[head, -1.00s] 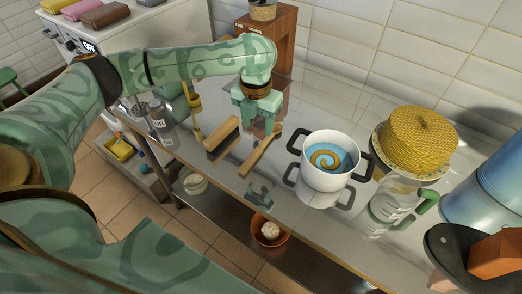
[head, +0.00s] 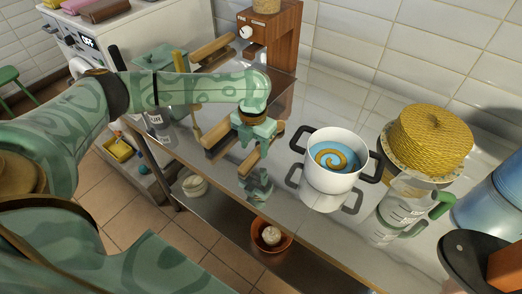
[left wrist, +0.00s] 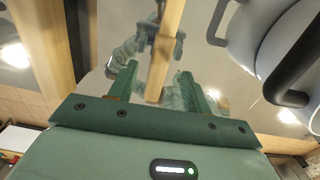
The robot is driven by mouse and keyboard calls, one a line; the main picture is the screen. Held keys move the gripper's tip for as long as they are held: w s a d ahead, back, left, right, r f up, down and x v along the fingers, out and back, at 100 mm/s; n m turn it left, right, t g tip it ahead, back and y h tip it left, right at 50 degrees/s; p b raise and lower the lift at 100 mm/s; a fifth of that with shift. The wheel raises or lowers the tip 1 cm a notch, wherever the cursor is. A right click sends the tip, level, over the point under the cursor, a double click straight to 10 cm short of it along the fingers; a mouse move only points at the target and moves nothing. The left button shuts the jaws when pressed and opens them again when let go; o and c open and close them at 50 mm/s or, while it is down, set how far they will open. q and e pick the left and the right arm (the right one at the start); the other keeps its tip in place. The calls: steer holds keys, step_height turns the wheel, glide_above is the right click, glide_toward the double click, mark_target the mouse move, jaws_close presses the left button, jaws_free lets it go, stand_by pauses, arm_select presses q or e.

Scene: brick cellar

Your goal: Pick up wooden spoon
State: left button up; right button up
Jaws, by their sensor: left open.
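The wooden spoon (head: 247,164) lies on the shiny metal counter, left of the white pot. Its pale wooden handle shows in the left wrist view (left wrist: 168,40), running down between my open fingers. My left gripper (head: 257,145) is open and points down over the spoon, hiding part of it. In the left wrist view the fingers (left wrist: 158,78) stand apart on either side of the handle, not closed on it. The spoon's bowl end cannot be made out.
A white pot (head: 322,183) with dark handles stands close right of the spoon. A wooden-backed brush (head: 216,146) lies close to its left. A glass jug (head: 398,205) and yellow woven basket (head: 432,137) stand farther right. The counter's front edge is near.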

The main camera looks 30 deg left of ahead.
mark_target(254, 153)
arm_select(q)
step_height(254, 153, down, 3)
steer(key=shift+b, duration=0.35)
steer(key=shift+r, duration=0.1)
jaws_close()
